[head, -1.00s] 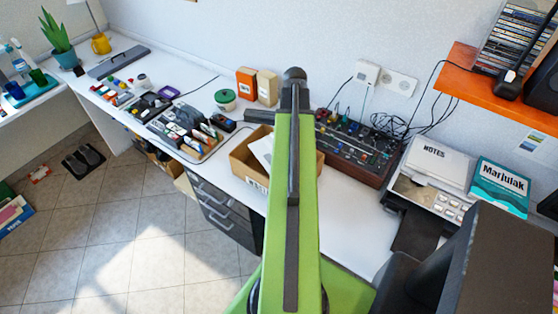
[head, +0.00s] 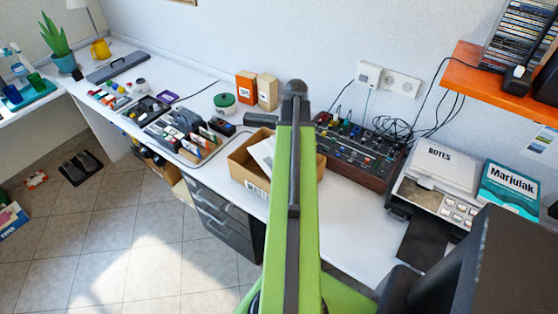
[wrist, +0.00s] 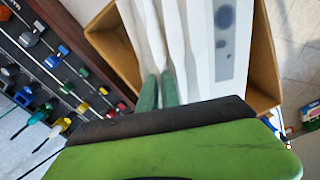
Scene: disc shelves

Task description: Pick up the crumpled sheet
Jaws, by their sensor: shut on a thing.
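The crumpled sheet (wrist: 172,35) is white and pleated, with a grey strip and dark round spots on its right part in the wrist view. My gripper (wrist: 159,92) shows there as two green fingertips, close together and shut on the sheet's lower edge. The sheet is at the mouth of a cardboard box (wrist: 262,55). In the head view, white paper (head: 262,152) shows at the left of my green arm, within the box (head: 258,184). My arm hides the rest of the sheet and my fingertips; whether the sheet touches the box floor cannot be told.
A mixer with coloured knobs (head: 352,146) stands right behind the box. A printer (head: 436,181) is further right, under an orange shelf (head: 490,90). An orange carton (head: 246,87) and a green-lidded tub (head: 225,104) stand behind. The desk front right of the box is clear.

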